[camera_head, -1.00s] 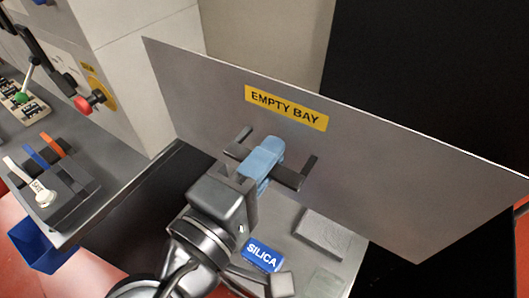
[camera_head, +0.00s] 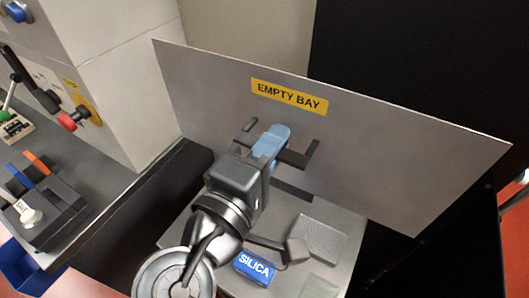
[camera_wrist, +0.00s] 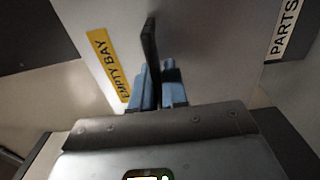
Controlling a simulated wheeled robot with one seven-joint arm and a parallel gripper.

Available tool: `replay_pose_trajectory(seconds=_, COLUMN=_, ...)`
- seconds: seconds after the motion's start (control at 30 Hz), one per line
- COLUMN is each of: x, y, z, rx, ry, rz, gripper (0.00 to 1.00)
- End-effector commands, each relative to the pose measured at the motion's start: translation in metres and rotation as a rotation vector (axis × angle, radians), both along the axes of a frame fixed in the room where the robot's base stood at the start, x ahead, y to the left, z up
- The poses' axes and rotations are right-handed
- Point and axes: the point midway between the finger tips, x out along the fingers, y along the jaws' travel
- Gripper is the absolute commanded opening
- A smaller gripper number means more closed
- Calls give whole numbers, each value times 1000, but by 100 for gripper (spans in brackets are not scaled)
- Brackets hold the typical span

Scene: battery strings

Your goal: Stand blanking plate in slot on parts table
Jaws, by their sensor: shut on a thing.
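The blanking plate (camera_head: 380,170) is a large thin grey sheet with a yellow "EMPTY BAY" label and a dark handle (camera_head: 294,158) on its near face. It stands upright, slightly turned, at the back of the grey parts table (camera_head: 290,220). My gripper (camera_head: 271,145), with blue fingers, is shut on the handle. In the wrist view, the blue fingers (camera_wrist: 159,90) close around the dark handle bar, and the plate (camera_wrist: 200,50) fills the background. A dark strip (camera_head: 292,190), possibly the slot, shows on the table just below the plate. Whether the plate's lower edge touches the table is unclear.
A blue SILICA packet (camera_head: 255,267) and a grey block (camera_head: 318,237) lie on the parts table. A grey cabinet with a red knob (camera_head: 68,121) stands left, beside a bench with a dark tool holder (camera_head: 50,215). A "PARTS" sign (camera_wrist: 284,28) shows in the wrist view.

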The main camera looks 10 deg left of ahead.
Motion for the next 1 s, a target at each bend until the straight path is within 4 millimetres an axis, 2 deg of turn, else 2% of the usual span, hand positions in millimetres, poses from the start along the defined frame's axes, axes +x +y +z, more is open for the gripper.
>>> replay_pose_trajectory(seconds=0.8, x=64, y=-23, z=2, rx=1, ry=-4, rz=-1, gripper=0)
replay_pose_trajectory(seconds=1.0, x=64, y=-23, z=-18, rx=0, ry=-3, rz=1, gripper=0)
